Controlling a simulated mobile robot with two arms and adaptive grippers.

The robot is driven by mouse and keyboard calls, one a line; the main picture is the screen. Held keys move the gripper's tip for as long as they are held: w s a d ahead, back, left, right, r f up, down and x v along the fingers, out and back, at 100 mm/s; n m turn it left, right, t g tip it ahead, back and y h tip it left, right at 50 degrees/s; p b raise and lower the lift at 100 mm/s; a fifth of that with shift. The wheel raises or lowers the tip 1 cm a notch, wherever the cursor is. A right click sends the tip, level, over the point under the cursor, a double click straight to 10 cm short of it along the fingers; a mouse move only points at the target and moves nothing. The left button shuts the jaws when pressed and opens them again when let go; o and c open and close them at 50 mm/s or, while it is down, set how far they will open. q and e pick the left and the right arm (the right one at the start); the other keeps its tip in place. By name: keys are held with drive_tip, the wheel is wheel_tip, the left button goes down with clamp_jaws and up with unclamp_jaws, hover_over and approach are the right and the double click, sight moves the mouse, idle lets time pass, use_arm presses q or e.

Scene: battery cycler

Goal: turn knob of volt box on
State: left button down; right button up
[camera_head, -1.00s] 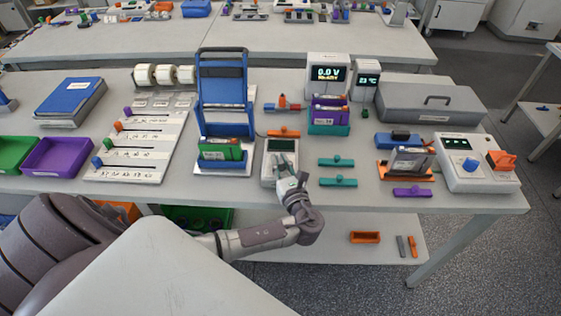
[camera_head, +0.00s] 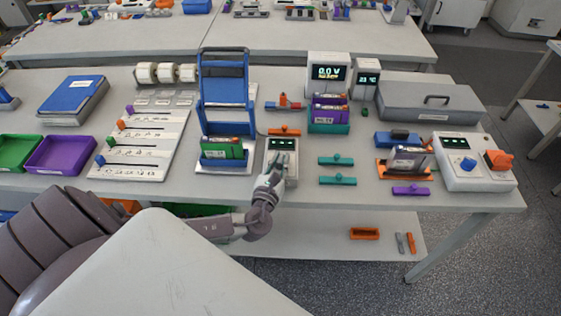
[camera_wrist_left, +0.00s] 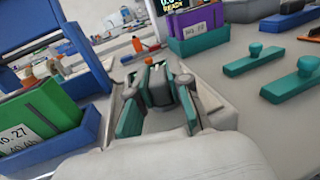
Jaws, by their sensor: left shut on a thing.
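The volt box (camera_head: 283,183), a small pale box with a dark display, sits at the front middle of the table. It also shows under my gripper in the wrist view (camera_wrist_left: 218,110). My left gripper (camera_head: 279,163) is over the box face, its fingers pointing away from the table's front edge. My right gripper is not in view.
A blue rack with a green pack (camera_head: 222,150) stands close left of the box. Teal handled bars (camera_head: 337,181) lie to its right. An orange bar (camera_head: 284,132) lies behind it. A 0.0 V display unit (camera_head: 328,72) stands farther back.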

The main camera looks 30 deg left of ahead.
use_arm(q)
drive_tip(key=shift+m+h+b, duration=0.3)
drive_tip(key=shift+m+h, duration=0.2)
drive_tip(key=shift+h, duration=0.2)
drive_tip(key=c, duration=1.1)
unclamp_jaws()
drive_tip(key=shift+s, duration=0.1)
drive_tip(key=v, duration=1.1)
drive_tip(key=shift+s+a+f, duration=0.1)
drive_tip(key=shift+s+f, duration=0.1)
drive_tip(key=shift+s, duration=0.25)
